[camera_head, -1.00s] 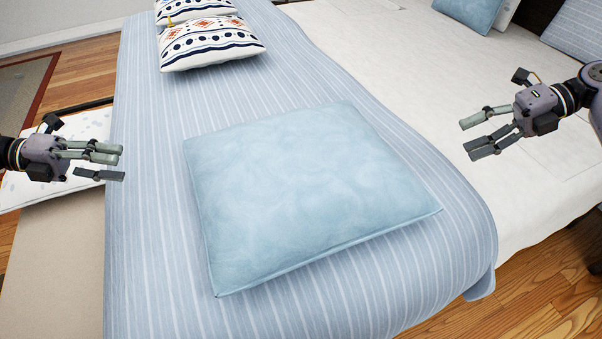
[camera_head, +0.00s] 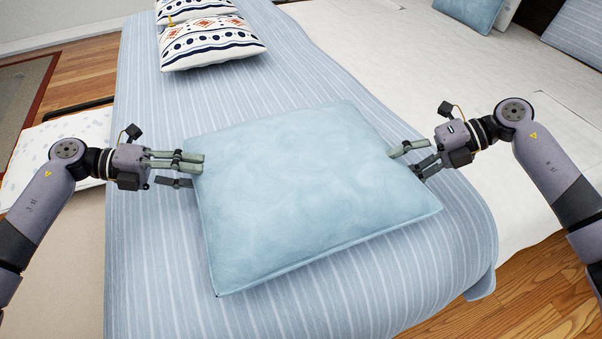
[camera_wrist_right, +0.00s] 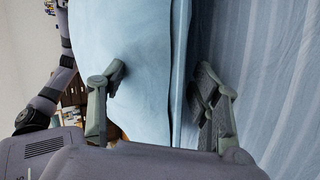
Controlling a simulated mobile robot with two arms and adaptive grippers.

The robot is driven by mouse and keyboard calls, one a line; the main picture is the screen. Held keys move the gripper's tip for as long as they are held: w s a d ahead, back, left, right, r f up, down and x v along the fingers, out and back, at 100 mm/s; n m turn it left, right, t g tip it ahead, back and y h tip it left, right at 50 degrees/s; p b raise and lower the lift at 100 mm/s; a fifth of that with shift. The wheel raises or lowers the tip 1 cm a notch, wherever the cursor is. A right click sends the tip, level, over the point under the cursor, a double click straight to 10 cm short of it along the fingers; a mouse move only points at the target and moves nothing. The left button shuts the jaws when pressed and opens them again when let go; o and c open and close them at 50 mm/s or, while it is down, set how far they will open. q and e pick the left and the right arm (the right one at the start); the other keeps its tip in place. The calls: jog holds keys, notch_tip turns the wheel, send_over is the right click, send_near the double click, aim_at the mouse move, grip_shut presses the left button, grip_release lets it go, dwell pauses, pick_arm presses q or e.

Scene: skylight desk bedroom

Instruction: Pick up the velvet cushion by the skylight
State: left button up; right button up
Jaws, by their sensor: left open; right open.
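The light blue velvet cushion (camera_head: 310,195) lies flat on the striped bed cover in the middle of the head view. My left gripper (camera_head: 192,170) is open at the cushion's left edge, with its upper fingers over the edge and a lower finger beside it. My right gripper (camera_head: 408,157) is open at the right edge, its fingertips close to the cushion. In the right wrist view the cushion (camera_wrist_right: 145,60) shows between the spread fingers of my right gripper (camera_wrist_right: 160,85). I cannot tell whether any finger touches it.
The blue striped cover (camera_head: 150,270) lies under the cushion across the bed. Patterned white cushions (camera_head: 208,45) lie at the back. White bedding (camera_head: 370,50) stretches to the right, with another blue cushion (camera_head: 470,10) at the far right. Wooden floor (camera_head: 540,290) shows at lower right.

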pick_arm(q)
jog(key=shift+c, duration=0.6)
pick_arm(e)
jog(key=shift+c, duration=0.6)
pick_arm(q)
grip_shut()
pick_arm(e)
jog(key=c, duration=0.9)
jog(key=shift+f, duration=0.1)
grip_shut()
